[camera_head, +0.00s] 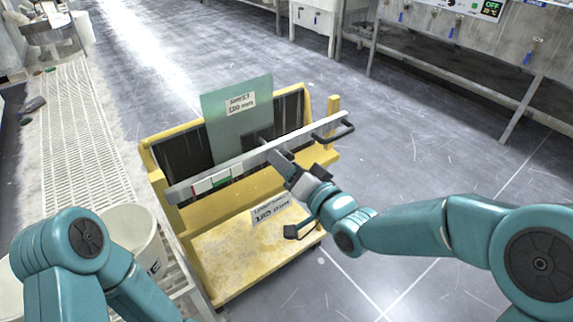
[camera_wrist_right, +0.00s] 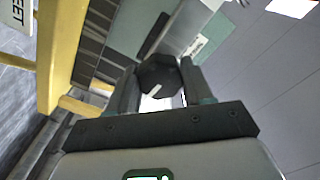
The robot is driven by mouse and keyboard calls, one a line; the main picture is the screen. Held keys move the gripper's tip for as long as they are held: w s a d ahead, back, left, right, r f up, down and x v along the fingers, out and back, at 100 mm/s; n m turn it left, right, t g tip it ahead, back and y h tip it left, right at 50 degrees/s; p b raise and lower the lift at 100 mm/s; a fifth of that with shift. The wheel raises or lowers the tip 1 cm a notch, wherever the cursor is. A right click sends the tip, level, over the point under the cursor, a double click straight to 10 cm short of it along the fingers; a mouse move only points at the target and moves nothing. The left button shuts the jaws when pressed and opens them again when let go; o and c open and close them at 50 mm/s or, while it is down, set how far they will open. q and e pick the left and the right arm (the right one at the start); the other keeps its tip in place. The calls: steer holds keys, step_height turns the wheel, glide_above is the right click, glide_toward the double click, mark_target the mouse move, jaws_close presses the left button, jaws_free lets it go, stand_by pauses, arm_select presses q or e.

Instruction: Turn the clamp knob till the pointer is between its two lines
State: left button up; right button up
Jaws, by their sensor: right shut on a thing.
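A silver clamp bar (camera_head: 250,160) lies across a yellow stand (camera_head: 215,245), in front of an upright teal sheet (camera_head: 238,118) with a label. The bar carries a white plate with green and red marks (camera_head: 222,182) left of my right gripper. My right gripper (camera_head: 279,160) reaches the middle of the bar. In the wrist view its two fingers (camera_wrist_right: 160,92) are shut on the black faceted clamp knob (camera_wrist_right: 158,75), which has a white pointer line. The head view mostly hides the knob. I cannot tell where the pointer stands against the two lines. My left gripper is out of view.
A black handle (camera_head: 340,131) sticks out at the bar's right end. A white bucket (camera_head: 130,236) stands left of the stand, by white perforated grating (camera_head: 75,150). Metal benches (camera_head: 480,80) line the back right. The floor right of the stand is clear.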

stand_by(0.5)
steer(key=o, duration=1)
steer(key=shift+s, duration=0.1)
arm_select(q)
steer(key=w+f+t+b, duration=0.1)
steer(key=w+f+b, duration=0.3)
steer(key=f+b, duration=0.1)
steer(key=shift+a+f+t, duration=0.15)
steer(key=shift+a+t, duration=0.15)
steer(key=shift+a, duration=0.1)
arm_select(e)
steer(key=shift+v, duration=8.1)
steer(key=shift+r, duration=0.15)
